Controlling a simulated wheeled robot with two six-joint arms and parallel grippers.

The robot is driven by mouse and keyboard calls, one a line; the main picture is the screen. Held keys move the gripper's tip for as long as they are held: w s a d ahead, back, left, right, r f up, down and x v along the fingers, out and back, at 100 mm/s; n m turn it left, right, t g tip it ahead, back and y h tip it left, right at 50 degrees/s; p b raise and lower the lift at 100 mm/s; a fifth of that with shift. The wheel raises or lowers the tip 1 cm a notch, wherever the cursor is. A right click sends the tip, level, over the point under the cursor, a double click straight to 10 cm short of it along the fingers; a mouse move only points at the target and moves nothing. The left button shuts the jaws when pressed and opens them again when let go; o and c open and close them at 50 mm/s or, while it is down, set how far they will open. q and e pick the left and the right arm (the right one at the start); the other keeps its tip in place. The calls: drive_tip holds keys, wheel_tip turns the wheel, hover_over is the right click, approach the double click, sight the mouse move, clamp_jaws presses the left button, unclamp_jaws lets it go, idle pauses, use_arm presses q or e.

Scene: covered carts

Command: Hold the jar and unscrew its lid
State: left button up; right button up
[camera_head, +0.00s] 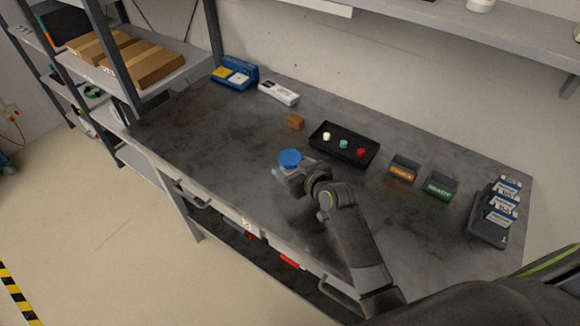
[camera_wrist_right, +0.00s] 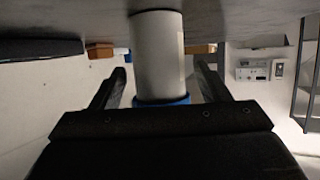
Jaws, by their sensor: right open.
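The jar (camera_wrist_right: 157,50) is a white cylinder with a blue lid (camera_head: 290,157). It stands on the dark worktop near the front edge; in the head view only its lid shows clearly. In the right wrist view, which is upside down, the lid (camera_wrist_right: 163,101) is at the lower end of the jar. My right gripper (camera_head: 284,174) is open, with one finger on each side of the jar and a gap visible at both sides. Whether a finger touches the jar from the head view is hard to tell. My left gripper is not in view.
Behind the jar are a brown block (camera_head: 295,121) and a black tray (camera_head: 326,150) with three coloured knobs. An orange-labelled holder (camera_head: 402,170), a green-labelled holder (camera_head: 440,186) and a card rack (camera_head: 487,229) stand right. Blue and white devices (camera_head: 278,93) sit at the back left.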

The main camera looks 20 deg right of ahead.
drive_tip(key=shift+x, duration=0.8)
drive_tip(key=c, duration=1.1)
drive_tip(key=shift+r, duration=0.1)
wheel_tip(320, 180, up, 10)
drive_tip(key=shift+f+b, duration=0.1)
drive_tip(key=shift+b, duration=0.25)
drive_tip(key=o, duration=0.5)
drive_tip(key=c, duration=0.9)
